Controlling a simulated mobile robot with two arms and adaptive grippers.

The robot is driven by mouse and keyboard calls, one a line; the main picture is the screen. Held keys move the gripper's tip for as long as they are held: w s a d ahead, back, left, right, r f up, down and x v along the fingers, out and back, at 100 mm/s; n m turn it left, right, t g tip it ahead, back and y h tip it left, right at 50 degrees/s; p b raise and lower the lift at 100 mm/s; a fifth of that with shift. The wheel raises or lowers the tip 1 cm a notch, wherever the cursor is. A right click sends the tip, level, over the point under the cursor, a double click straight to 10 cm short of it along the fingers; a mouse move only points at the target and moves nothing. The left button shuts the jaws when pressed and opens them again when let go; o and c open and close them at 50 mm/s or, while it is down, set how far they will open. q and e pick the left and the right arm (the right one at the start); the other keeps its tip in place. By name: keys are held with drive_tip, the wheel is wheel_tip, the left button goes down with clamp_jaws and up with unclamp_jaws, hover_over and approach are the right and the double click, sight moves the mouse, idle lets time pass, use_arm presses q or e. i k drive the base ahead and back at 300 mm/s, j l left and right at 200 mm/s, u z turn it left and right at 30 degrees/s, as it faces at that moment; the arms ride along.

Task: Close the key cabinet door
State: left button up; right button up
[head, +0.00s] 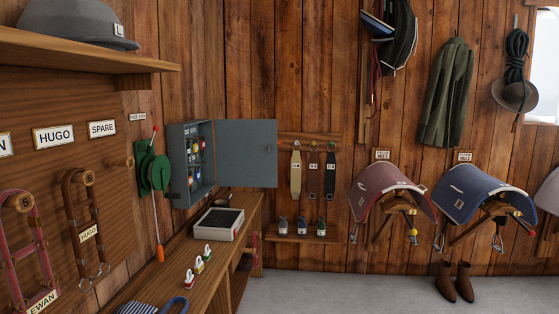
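The key cabinet (179,166) is a grey box on the left wooden wall, above the bench. Its door (246,153) stands wide open, swung out to the right of the box. A small latch or knob shows near the door's right edge. Several keys with coloured tags (195,152) hang inside the cabinet. Neither of my grippers shows in the head view.
A green cloth item (153,170) hangs left of the cabinet.

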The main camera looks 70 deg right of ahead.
sight(243, 159)
drive_tip(key=z, duration=1.65)
drive_tip(key=i+l, duration=0.45)
drive_tip(key=i, duration=0.25)
drive_tip(key=i+l+u, duration=0.1)
drive_tip(key=i+l, duration=0.3)
drive_tip(key=i, duration=0.3)
drive_tip(key=i+l+u, duration=0.1)
drive_tip(key=i+l, duration=0.4)
drive_tip(key=i, duration=0.2)
